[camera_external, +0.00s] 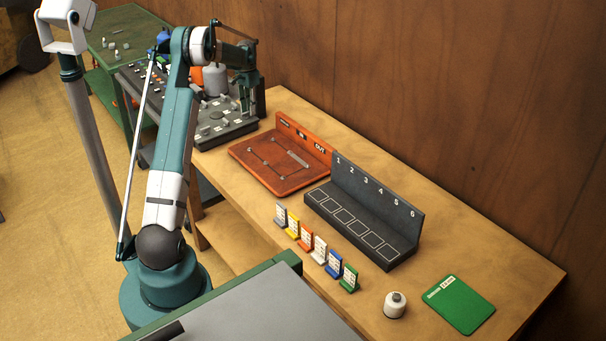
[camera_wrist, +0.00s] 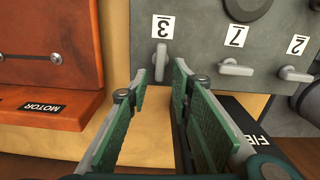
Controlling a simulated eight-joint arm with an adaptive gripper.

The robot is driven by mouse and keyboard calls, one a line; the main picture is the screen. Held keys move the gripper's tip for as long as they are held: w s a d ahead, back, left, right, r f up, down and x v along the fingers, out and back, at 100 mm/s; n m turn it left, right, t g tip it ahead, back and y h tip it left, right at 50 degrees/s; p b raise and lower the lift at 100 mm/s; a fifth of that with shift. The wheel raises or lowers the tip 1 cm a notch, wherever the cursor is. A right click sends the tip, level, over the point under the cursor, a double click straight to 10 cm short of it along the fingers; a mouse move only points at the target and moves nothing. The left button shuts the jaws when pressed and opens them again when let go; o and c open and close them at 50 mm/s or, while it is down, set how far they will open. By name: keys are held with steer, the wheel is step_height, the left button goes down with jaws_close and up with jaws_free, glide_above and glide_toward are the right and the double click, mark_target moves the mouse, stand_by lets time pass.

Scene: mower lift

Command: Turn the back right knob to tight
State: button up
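A grey panel (camera_external: 222,134) with small knobs stands at the far end of the bench. In the wrist view the panel (camera_wrist: 200,35) carries light grey lever knobs with number labels. The knob labelled 3 (camera_wrist: 160,62) points down the picture. The knob labelled 7 (camera_wrist: 235,69) and the knob labelled 2 (camera_wrist: 295,74) lie roughly sideways. I cannot tell which one is the back right knob. My gripper (camera_wrist: 160,80) is open, its green-padded fingers on either side of knob 3 in the picture. Contact cannot be told. In the external view my gripper (camera_external: 246,104) is over the panel's right part.
An orange board (camera_external: 278,165) stands beside the panel; its MOTOR label shows in the wrist view. A dark numbered rack (camera_external: 365,215), several coloured cards (camera_external: 305,238), a white round object (camera_external: 395,304) and a green board (camera_external: 459,304) are nearer. A wooden wall (camera_external: 440,100) stands behind.

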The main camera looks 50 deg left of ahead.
stand_by(0.3)
step_height(320, 180, up, 12)
stand_by(0.8)
stand_by(0.5)
